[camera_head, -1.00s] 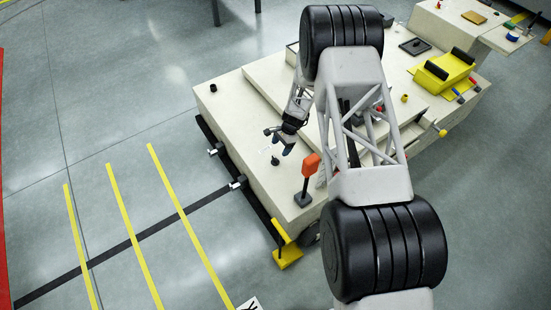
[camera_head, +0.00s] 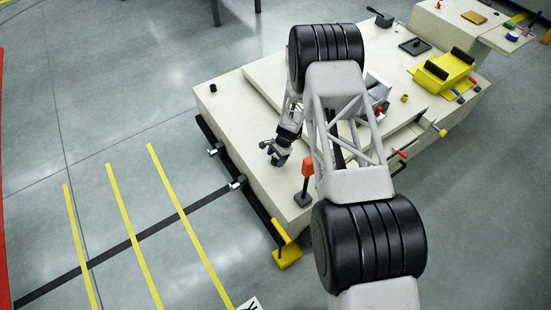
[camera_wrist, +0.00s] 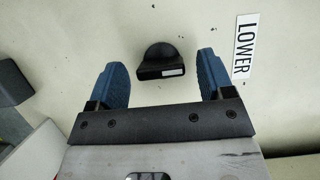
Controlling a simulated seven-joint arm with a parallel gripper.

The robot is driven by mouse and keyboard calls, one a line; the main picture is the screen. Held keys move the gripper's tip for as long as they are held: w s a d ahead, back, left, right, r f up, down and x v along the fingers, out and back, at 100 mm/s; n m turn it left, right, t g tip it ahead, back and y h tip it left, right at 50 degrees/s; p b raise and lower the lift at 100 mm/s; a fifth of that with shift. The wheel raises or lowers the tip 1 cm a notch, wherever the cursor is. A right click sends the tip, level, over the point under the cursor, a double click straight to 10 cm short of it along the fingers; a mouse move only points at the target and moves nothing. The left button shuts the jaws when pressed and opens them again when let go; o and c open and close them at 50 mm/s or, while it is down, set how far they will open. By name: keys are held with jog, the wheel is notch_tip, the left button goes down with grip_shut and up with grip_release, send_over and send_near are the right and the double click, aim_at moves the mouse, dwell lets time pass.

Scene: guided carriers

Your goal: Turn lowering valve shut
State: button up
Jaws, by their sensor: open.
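The lowering valve (camera_wrist: 161,62) is a black knob with a round back and a flat bar that carries a small white mark. It stands on the cream deck beside a white label (camera_wrist: 245,45) reading LOWER. My gripper (camera_wrist: 163,78) is open in the wrist view, one blue finger on each side of the knob with a gap to both. The knob sits at about fingertip level, and I cannot tell whether the fingers reach down around it. In the head view my gripper (camera_head: 274,155) is low over the carrier's front deck and hides the knob.
An orange-topped lever (camera_head: 308,167) stands right of my gripper on the cream carrier (camera_head: 228,108). A small black cap (camera_head: 212,88) sits at the deck's left corner. A yellow cradle (camera_head: 445,72) is farther back.

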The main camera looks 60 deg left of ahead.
jog(key=shift+s+f, duration=0.15)
jog(key=shift+f, duration=0.15)
jog(key=c, duration=0.9)
